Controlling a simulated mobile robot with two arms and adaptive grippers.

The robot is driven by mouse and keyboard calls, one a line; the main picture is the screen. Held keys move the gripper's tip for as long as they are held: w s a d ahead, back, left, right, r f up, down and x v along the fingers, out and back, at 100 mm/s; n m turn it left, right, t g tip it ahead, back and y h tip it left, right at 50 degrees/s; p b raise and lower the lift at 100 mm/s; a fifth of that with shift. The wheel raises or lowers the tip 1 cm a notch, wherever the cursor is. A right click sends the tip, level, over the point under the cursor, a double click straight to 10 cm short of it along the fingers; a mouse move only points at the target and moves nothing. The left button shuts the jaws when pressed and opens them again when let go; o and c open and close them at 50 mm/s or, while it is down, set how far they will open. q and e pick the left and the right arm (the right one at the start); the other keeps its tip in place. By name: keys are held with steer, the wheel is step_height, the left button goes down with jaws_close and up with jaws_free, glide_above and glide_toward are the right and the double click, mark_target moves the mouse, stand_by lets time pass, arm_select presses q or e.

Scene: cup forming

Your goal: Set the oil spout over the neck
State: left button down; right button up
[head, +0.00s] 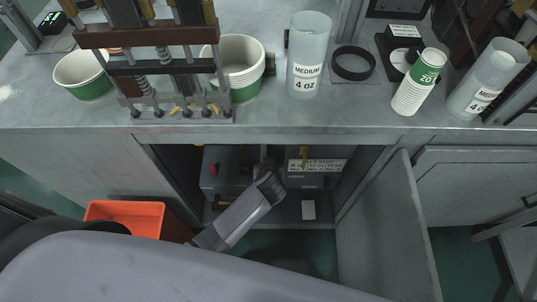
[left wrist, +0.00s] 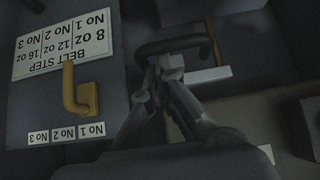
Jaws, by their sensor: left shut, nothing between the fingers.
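My left gripper (head: 266,166) reaches into the open cabinet under the counter. In the left wrist view its fingers (left wrist: 165,68) are shut and hold nothing. A dark curved bar or tube (left wrist: 175,44) lies right at the fingertips. I cannot tell whether it touches them or whether it is the oil spout. No neck can be made out; the inside is dark and the gripper hides part of it. My right gripper is not in view.
A yellow lever (left wrist: 78,98) stands beside a belt step sign (head: 317,165). A red knob (head: 212,169) is to the left, and a small white block (head: 308,209) lies lower. The open cabinet door (head: 385,230) bounds the right. An orange bin (head: 127,215) stands left. Cups (head: 83,75) line the counter.

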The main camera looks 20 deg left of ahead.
arm_select(q)
steer(key=s+d+r, duration=0.4)
steer(key=s+r, duration=0.5)
steer(key=s, duration=0.4)
steer(key=shift+s+p, duration=0.35)
steer(key=shift+p, duration=0.05)
stand_by(0.5)
steer(key=s+f+m+g+h, duration=0.15)
steer(key=s+f, duration=0.25)
steer(key=f, duration=0.4)
steer(key=s+a+f+m+g, duration=0.1)
steer(key=s+f+m, duration=0.15)
steer(key=f, duration=0.65)
steer(key=s+f+m+g+h, duration=0.15)
steer(key=s+f, duration=0.25)
steer(key=f, duration=0.4)
steer(key=s+a+f+g, duration=0.1)
steer(key=s+a+f, duration=0.5)
steer(key=s, duration=0.2)
steer(key=s+a+f+g, duration=0.2)
steer(key=s+a+f, duration=0.4)
steer(key=s, duration=0.3)
steer(key=shift+a, duration=0.75)
